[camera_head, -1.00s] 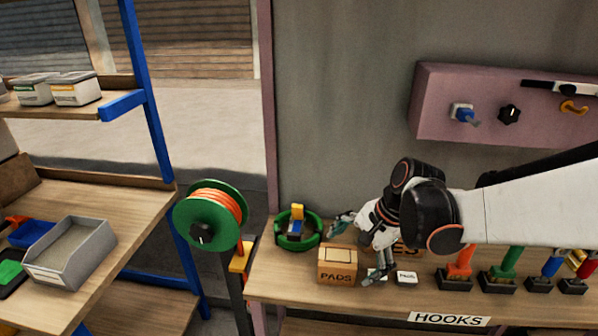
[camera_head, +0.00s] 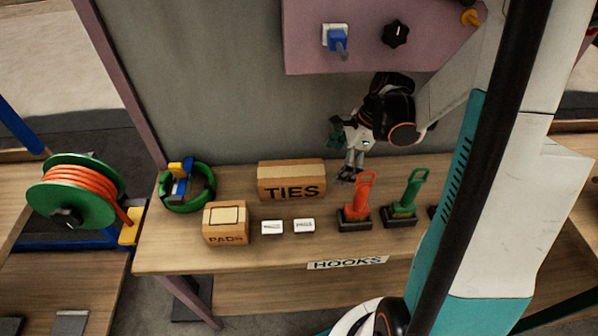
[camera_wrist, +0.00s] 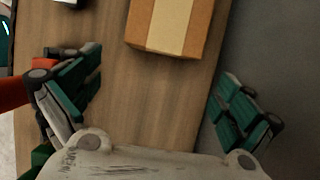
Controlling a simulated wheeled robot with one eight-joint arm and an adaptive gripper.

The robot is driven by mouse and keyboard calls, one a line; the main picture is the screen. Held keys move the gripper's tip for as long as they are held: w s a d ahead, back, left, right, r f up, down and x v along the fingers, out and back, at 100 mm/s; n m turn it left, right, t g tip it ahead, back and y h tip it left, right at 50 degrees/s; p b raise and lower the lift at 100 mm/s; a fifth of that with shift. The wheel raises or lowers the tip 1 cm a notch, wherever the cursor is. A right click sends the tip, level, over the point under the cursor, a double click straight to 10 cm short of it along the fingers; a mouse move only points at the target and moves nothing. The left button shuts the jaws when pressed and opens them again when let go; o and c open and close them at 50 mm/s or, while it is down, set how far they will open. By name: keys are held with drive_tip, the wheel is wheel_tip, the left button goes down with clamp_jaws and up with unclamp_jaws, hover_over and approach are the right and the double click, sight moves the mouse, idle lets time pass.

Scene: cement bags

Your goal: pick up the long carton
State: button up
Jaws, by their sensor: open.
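The long carton (camera_head: 292,181), brown with a pale tape strip and the word TIES, lies on the wooden bench against the grey wall. In the wrist view one end of the carton (camera_wrist: 172,24) shows at the top, beyond the fingertips. My gripper (camera_head: 346,158) is open and empty, just right of the carton and apart from it. In the wrist view its two green-padded fingers (camera_wrist: 160,98) are spread wide over bare bench, with the carton's end ahead between their lines.
A green ring holder (camera_head: 187,187) is at left.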

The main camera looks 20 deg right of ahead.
sight(292, 171)
drive_tip(key=a, duration=0.2)
drive_tip(key=w+a, duration=0.1)
drive_tip(key=a, duration=0.1)
drive_tip(key=w+a+b, duration=0.1)
drive_tip(key=a, duration=0.2)
drive_tip(key=shift+w+a, duration=0.1)
drive_tip(key=shift+w, duration=0.05)
drive_tip(key=a, duration=0.2)
drive_tip(key=w+a, duration=0.1)
drive_tip(key=shift+w+a+f+b, duration=0.1)
drive_tip(key=shift+a+f+b, duration=0.1)
drive_tip(key=shift+a+b, duration=0.15)
drive_tip(key=shift+b+x, duration=0.3)
drive_tip(key=shift+x, duration=1)
drive_tip(key=shift+d, duration=0.1)
drive_tip(key=shift+c, duration=0.3)
drive_tip(key=c, duration=1.3)
